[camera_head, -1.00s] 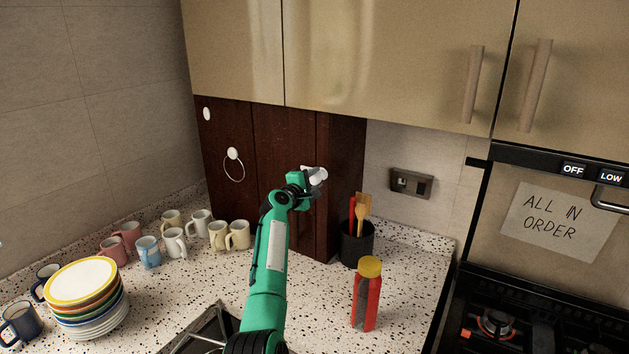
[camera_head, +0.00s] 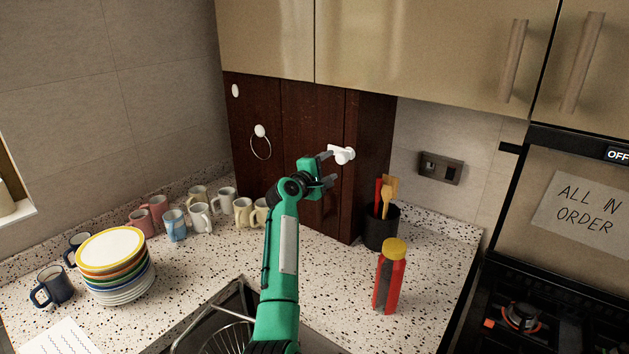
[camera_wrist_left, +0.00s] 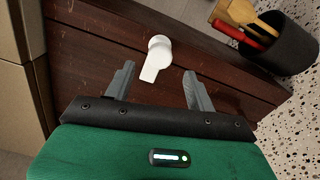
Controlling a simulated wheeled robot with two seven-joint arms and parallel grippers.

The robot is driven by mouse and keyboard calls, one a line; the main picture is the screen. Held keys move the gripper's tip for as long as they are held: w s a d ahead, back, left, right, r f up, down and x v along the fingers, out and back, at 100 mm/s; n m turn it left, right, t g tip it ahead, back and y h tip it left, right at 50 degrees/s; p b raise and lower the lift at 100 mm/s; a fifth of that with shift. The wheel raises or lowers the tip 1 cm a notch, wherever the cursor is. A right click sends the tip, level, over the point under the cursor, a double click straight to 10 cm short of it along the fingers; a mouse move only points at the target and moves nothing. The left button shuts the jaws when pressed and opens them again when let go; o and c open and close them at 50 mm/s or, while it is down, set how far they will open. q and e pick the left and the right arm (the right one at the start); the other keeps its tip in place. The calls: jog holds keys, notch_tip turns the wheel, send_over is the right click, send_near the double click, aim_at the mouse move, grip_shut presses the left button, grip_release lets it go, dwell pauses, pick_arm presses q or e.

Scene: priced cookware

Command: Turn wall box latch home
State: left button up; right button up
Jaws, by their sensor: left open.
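The wall box (camera_head: 310,150) is a dark reddish-brown wooden box under the upper cabinets. Its latch (camera_head: 344,155) is a white piece with a round end and a flat arm, on the box's front near the right side. In the left wrist view the latch (camera_wrist_left: 157,58) lies ahead of the fingertips, between their lines, its flat arm pointing toward my gripper. My left gripper (camera_head: 330,169) is open and empty, close to the latch; I cannot tell whether a finger touches it. It also shows in the left wrist view (camera_wrist_left: 158,82). My right gripper is in neither view.
A black utensil holder (camera_head: 381,228) stands right of the box. A red bottle with a yellow lid (camera_head: 389,276) is in front of it. Mugs (camera_head: 199,216) and a plate stack (camera_head: 112,265) stand at the left. A white ring holder (camera_head: 260,131) is on the box front.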

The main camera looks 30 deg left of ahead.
pick_arm(q)
jog(key=s+b, duration=0.2)
jog(key=s, duration=0.4)
jog(key=shift+s+a, duration=0.3)
jog(key=shift+s, duration=0.1)
